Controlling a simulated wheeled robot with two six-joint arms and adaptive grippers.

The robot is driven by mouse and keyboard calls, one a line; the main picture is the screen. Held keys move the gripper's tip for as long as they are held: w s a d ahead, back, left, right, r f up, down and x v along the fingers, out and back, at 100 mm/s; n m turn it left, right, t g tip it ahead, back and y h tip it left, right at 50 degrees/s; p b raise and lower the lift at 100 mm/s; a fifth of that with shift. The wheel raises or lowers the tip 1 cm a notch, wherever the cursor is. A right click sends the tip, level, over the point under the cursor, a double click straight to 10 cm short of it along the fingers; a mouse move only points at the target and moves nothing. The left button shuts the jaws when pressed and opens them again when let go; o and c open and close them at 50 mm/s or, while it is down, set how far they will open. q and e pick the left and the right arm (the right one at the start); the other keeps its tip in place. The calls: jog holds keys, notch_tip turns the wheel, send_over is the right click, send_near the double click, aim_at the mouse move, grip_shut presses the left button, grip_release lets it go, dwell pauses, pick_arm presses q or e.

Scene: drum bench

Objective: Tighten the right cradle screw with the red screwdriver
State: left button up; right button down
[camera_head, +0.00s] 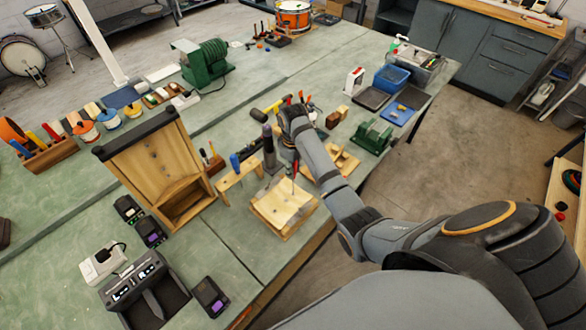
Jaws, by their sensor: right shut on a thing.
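The wooden cradle (283,208), a pale block with a dipped top, sits near the front edge of the green bench, in the middle of the view. My right arm reaches in from the right, and my right gripper (292,158) points down above the cradle. It is shut on the red screwdriver (295,169), which is held roughly upright. The screwdriver's thin shaft goes down toward the cradle's far right part; I cannot tell whether its tip touches. The cradle screws are too small to make out. My left gripper is not in view.
A wooden stand with a blue-handled tool (235,162) is just left of the cradle. A tall wooden box (158,165) stands farther left. A green vise-like device (371,136) and blue bins (391,78) are to the right.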

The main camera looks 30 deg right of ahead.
jog(key=shift+n, duration=1.1)
jog(key=shift+f, duration=0.25)
jog(key=m, duration=0.5)
jog(key=shift+s, duration=0.1)
jog(key=shift+m, duration=0.3)
jog(key=m, duration=0.4)
jog(key=shift+m, duration=0.3)
